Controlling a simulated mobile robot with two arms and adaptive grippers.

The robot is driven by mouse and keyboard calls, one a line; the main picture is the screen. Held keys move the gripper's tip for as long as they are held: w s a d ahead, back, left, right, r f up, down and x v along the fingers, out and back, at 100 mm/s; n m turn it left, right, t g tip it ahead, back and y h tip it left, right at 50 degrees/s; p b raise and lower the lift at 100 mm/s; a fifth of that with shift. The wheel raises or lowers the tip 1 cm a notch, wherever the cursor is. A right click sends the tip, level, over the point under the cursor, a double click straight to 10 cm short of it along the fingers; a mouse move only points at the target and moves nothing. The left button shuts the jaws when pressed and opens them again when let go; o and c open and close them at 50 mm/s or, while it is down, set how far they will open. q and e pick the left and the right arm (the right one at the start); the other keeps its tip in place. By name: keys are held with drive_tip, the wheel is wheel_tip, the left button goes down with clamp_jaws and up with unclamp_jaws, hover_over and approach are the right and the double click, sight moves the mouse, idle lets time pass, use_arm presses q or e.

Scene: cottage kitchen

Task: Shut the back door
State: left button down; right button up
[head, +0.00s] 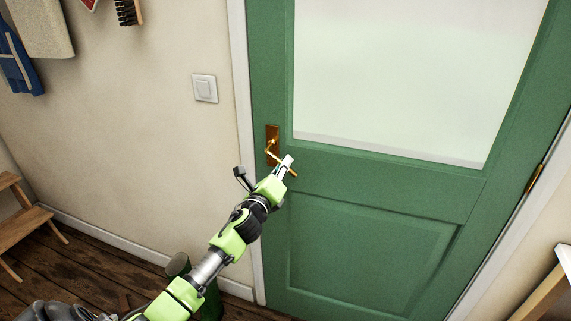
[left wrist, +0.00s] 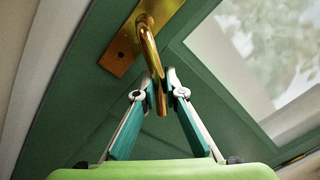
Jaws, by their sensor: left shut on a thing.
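The green back door (head: 370,240) has a large pale glass pane and stands in its white frame. It looks flush with the frame, but I cannot tell whether it is latched. Its brass lever handle (head: 272,154) sits on a brass plate at the door's left side and slants down to the right. My left gripper (head: 284,167) is at the lever's outer part. In the left wrist view, the gripper's two fingers (left wrist: 161,84) are closed around the brass lever (left wrist: 150,48), one on each side. My right gripper is out of view.
A white light switch (head: 205,88) is on the wall left of the door. A wooden step stool (head: 30,220) stands at the far left. A dark round-topped object (head: 178,265) is low beside my left arm. A brass hinge (head: 535,178) is on the door's right edge.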

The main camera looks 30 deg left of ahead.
use_arm(q)
drive_tip(key=shift+a+f+m, duration=0.1)
drive_tip(key=shift+a+m, duration=0.05)
drive_tip(key=shift+m, duration=0.25)
idle(0.3)
drive_tip(key=shift+w+a+h, duration=0.3)
drive_tip(key=shift+w, duration=0.5)
drive_tip(key=c, duration=2.1)
unclamp_jaws()
drive_tip(key=shift+d, duration=0.1)
drive_tip(key=shift+s, duration=0.15)
drive_tip(key=v, duration=1.1)
drive_tip(key=shift+s, duration=0.4)
drive_tip(key=shift+f, duration=0.1)
